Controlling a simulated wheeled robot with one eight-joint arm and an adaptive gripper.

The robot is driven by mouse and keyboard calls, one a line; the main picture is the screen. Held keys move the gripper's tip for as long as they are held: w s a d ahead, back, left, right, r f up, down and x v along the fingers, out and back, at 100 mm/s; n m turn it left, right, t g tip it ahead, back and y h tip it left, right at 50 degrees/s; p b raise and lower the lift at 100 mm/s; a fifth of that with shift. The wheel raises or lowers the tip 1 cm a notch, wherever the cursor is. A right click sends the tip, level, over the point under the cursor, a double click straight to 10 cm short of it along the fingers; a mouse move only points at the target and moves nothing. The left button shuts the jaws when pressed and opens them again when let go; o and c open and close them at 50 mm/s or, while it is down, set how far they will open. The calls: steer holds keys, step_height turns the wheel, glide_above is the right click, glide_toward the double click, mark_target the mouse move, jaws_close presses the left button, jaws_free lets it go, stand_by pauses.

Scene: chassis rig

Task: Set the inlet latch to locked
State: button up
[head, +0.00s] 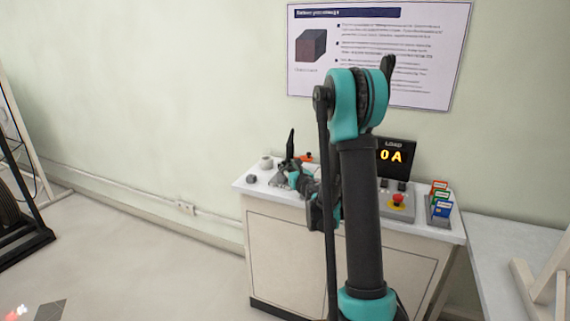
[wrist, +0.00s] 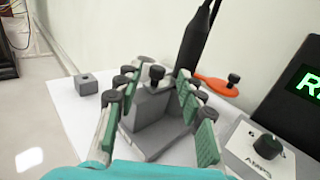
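My gripper (wrist: 157,92) is open over the bench, its green-padded fingers on either side of a grey stepped block (wrist: 152,138) with a black knob (wrist: 156,74) on it. Contact between fingers and block cannot be told. Behind it stands a black upright handle (wrist: 191,42). An orange flat piece with a black knob (wrist: 216,87) lies to its right. No label shows which part is the inlet latch, and its setting cannot be read. In the head view my gripper (head: 284,170) is at the bench's left part, near the black handle (head: 290,143) and orange piece (head: 306,156).
A small grey block (wrist: 87,86) sits at left. At right are an AMPS knob panel (wrist: 245,145) and a display (wrist: 300,90). The head view shows a LOAD display (head: 395,156) reading 0A, a red button (head: 398,200) and a card rack (head: 439,207). A wall rises behind.

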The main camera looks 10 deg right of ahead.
steer(key=v, duration=0.8)
steer(key=s+d+r+m+h, duration=0.2)
steer(key=d+m+h, duration=0.15)
steer(key=m, duration=0.35)
steer(key=s+d+r+m+h, duration=0.2)
steer(key=d+r+m+h, duration=0.15)
steer(key=m, duration=0.25)
steer(key=s+d+f+m+g+h, duration=0.35)
steer(key=s+d+m, duration=0.3)
steer(key=m, duration=0.55)
steer(key=s+a+f+m+g+y, duration=0.2)
steer(key=s+a+f+m+g, duration=0.1)
steer(key=s, duration=0.5)
steer(key=s+a+f+m+g+y, duration=0.2)
steer(key=s+a+f+m+g, duration=0.1)
steer(key=s+f+m, duration=0.3)
steer(key=s+a+f+m+g+y, duration=0.2)
steer(key=s+a+f+m+g, duration=0.1)
steer(key=s, duration=0.7)
step_height(320, 180, down, 2)
steer(key=shift+a+f+m+g, duration=0.1)
steer(key=shift+a+m+g, duration=0.35)
steer(key=shift+m, duration=0.55)
steer(key=shift+o, duration=0.4)
steer(key=shift+a, duration=0.1)
